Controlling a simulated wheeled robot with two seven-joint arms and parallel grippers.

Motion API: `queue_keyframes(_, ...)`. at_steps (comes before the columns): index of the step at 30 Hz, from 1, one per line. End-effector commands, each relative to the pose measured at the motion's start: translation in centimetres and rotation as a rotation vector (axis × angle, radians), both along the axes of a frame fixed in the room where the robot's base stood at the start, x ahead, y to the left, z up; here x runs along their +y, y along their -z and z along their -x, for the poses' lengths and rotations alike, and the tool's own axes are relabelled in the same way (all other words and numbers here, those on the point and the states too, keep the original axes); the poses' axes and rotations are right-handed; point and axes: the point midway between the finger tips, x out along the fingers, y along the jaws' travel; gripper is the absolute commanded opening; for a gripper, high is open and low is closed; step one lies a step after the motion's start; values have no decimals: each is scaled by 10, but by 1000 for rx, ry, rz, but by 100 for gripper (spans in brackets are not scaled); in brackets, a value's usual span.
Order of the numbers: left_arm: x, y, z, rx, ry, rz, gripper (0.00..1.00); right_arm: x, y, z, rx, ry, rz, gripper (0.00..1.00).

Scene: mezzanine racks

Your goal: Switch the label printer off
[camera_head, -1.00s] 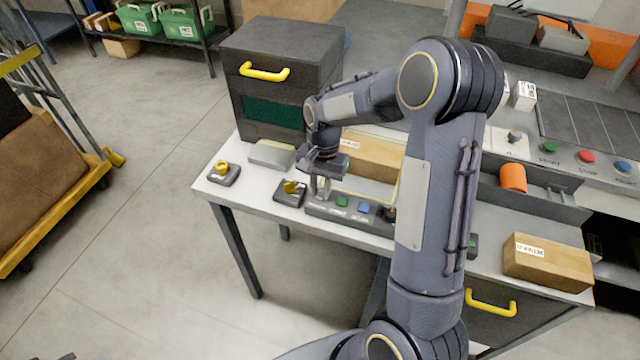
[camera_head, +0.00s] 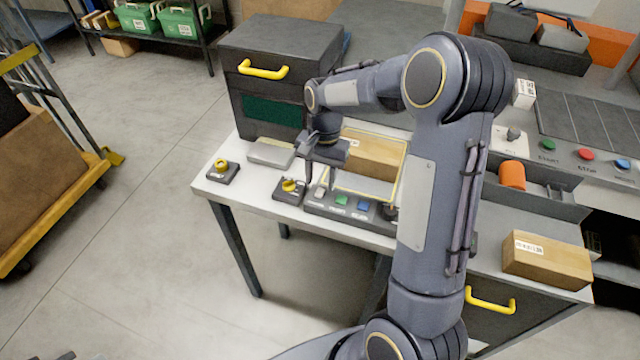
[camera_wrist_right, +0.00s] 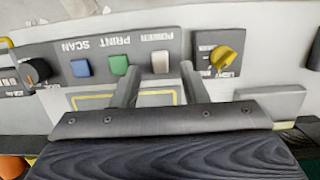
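A dark control panel (camera_head: 350,212) lies along the front edge of the bench. In the right wrist view it carries a pale POWER switch (camera_wrist_right: 160,62), a green PRINT button (camera_wrist_right: 119,65) and a blue SCAN button (camera_wrist_right: 81,68). The pale switch also shows in the head view (camera_head: 320,192). My right gripper (camera_head: 322,182) is above the panel's left end, fingers pointing down. In the wrist view its fingers (camera_wrist_right: 158,82) are apart and empty, with the POWER switch showing between and beyond them. Whether they touch the panel I cannot tell. My left gripper is not in view.
Two yellow knobs on dark bases, one near (camera_head: 289,186) and one farther left (camera_head: 222,170), sit beside the panel. A black knob (camera_wrist_right: 37,70) is beyond SCAN. A cardboard box (camera_head: 372,155) lies behind; a dark cabinet (camera_head: 280,80) stands at the back left.

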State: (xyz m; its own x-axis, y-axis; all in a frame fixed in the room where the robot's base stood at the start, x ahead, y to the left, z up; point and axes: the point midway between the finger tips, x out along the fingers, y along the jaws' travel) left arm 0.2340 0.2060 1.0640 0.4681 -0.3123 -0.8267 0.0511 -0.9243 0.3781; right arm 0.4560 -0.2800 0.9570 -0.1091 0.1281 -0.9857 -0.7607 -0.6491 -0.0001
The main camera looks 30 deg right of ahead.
Motion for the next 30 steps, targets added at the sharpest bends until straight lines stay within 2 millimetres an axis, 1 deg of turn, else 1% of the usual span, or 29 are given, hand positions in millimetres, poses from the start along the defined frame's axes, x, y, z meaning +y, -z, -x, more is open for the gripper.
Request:
queue_keyframes(1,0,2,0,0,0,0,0,-1,-10,-2,-6,1,0,40)
queue_keyframes(3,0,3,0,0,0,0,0,-3,-22,-4,-6,0,0,40)
queue_keyframes(6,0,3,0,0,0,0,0,-5,-36,-5,-4,1,0,40)
queue_keyframes(9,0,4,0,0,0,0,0,-6,-45,-5,-1,0,0,40)
queue_keyframes(13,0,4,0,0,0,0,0,-7,-50,-6,-1,0,0,40)
queue_keyframes(26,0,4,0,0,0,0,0,-6,-50,-6,0,-1,0,40)
queue_keyframes(28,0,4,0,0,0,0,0,-6,-51,-4,-5,-4,-3,40)
queue_keyframes(30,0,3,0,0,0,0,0,-6,-58,2,-25,-19,-15,40)
